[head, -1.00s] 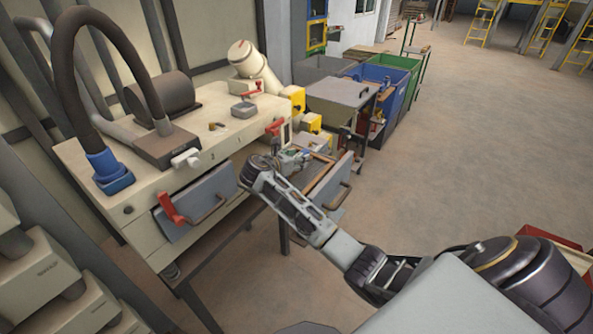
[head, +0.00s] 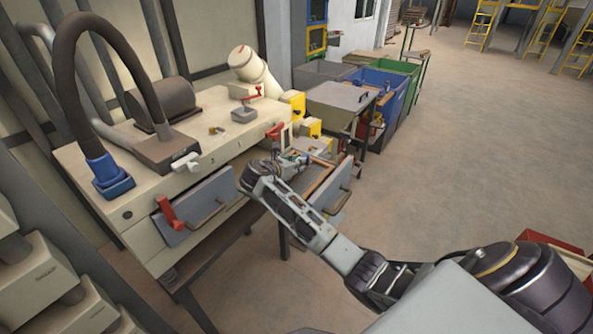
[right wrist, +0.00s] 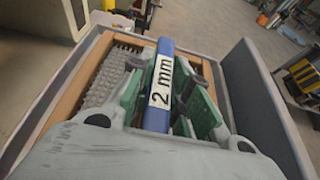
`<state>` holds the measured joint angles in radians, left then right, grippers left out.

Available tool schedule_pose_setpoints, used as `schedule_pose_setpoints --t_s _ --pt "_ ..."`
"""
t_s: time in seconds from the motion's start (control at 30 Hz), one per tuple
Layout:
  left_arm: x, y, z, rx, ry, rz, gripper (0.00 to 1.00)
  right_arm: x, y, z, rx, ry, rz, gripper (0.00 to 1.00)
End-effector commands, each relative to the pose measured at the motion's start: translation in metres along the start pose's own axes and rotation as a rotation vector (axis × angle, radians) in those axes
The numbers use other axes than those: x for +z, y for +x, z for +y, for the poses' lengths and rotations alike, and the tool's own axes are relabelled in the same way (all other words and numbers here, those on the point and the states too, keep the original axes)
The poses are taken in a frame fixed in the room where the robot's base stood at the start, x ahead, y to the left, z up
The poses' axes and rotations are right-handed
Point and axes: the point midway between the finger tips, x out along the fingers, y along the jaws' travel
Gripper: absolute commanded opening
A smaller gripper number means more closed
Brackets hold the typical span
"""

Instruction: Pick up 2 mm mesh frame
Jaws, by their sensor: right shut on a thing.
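The 2 mm mesh frame shows in the right wrist view, with a wooden border (right wrist: 70,88), grey mesh and a blue bar (right wrist: 161,88) labelled "2 mm". It lies inside a grey-walled open drawer or tray (right wrist: 262,95). My right gripper (right wrist: 163,82), with green finger pads, is shut on the blue bar, one finger on each side. I cannot tell whether the frame is lifted off the tray floor. My left gripper is not in view.
The cream machine (head: 100,215) with a black hose stands left of the tray. Its grey front panel (head: 208,205) has a red lever (head: 168,212). A grey cart (head: 342,100) and a blue bin (head: 392,95) stand behind.

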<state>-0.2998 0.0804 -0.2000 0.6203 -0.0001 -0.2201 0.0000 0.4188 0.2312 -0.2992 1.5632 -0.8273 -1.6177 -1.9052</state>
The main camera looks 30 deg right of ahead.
Motion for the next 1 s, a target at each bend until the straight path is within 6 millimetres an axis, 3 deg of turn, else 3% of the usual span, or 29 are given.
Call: schedule_pose_setpoints --t_s 0.27,0.47,1.0 --pt "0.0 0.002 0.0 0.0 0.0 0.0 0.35 0.01 -0.004 0.0 0.0 0.002 -0.002 0.0" --pt "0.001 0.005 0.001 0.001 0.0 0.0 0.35 0.032 -0.012 0.001 0.001 0.005 -0.003 0.0" --pt "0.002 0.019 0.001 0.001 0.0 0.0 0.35 0.126 -0.052 0.0 0.002 0.005 -0.002 0.0"
